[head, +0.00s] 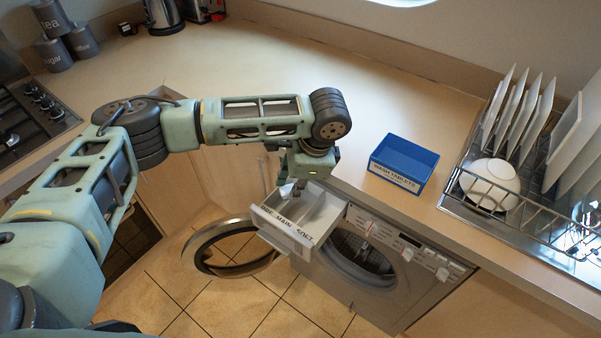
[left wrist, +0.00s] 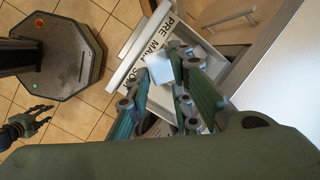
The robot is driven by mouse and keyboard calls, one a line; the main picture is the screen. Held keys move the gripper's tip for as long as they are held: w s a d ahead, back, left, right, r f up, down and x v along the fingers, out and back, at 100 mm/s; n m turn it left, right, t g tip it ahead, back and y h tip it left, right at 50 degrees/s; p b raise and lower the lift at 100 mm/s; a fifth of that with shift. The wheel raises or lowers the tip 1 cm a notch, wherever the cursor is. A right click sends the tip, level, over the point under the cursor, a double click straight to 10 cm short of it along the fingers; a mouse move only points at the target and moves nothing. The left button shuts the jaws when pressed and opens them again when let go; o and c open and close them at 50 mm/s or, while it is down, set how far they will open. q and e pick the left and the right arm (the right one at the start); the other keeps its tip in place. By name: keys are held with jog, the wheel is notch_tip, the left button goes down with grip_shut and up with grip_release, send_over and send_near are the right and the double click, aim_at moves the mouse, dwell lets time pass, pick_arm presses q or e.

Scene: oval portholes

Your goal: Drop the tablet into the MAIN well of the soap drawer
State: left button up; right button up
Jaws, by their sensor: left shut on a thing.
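The soap drawer (head: 283,231) is pulled out of the washing machine, its white front lettered PRE, MAIN and another word partly hidden. It also shows in the left wrist view (left wrist: 150,42). My left gripper (head: 297,187) points down over the drawer. In the left wrist view its green fingers (left wrist: 172,75) are shut on a pale bluish-white tablet (left wrist: 161,69). The tablet appears over the drawer, behind the MAIN lettering. Its height above the wells and the exact well below it are hard to tell. My right gripper (left wrist: 40,117) is apart from the drawer, its fingers spread and empty.
The washing machine (head: 430,262) stands under the counter, its round door (head: 222,226) swung open below the drawer. A blue box (head: 405,163) labelled wash tablets sits on the counter. A dish rack (head: 520,222) with plates and a bowl stands right. The counter's middle is clear.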

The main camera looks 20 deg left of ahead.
pick_arm(q)
jog(key=w+f+m+t+h+b, duration=0.1)
jog(key=w+f+m+b, duration=0.5)
jog(key=f, duration=0.3)
jog(key=shift+a+f+m+t, duration=0.25)
jog(key=shift+m+t, duration=0.15)
jog(key=shift+m, duration=0.2)
pick_arm(e)
jog(key=f, duration=0.4)
jog(key=a+f, duration=0.1)
jog(key=shift+s+f, duration=0.1)
jog(key=shift+f, duration=0.3)
pick_arm(q)
jog(key=o, duration=0.9)
jog(key=shift+c, duration=0.2)
jog(key=shift+o, duration=0.7)
pick_arm(e)
jog(key=shift+a, duration=0.2)
pick_arm(q)
jog(key=v, duration=1.2)
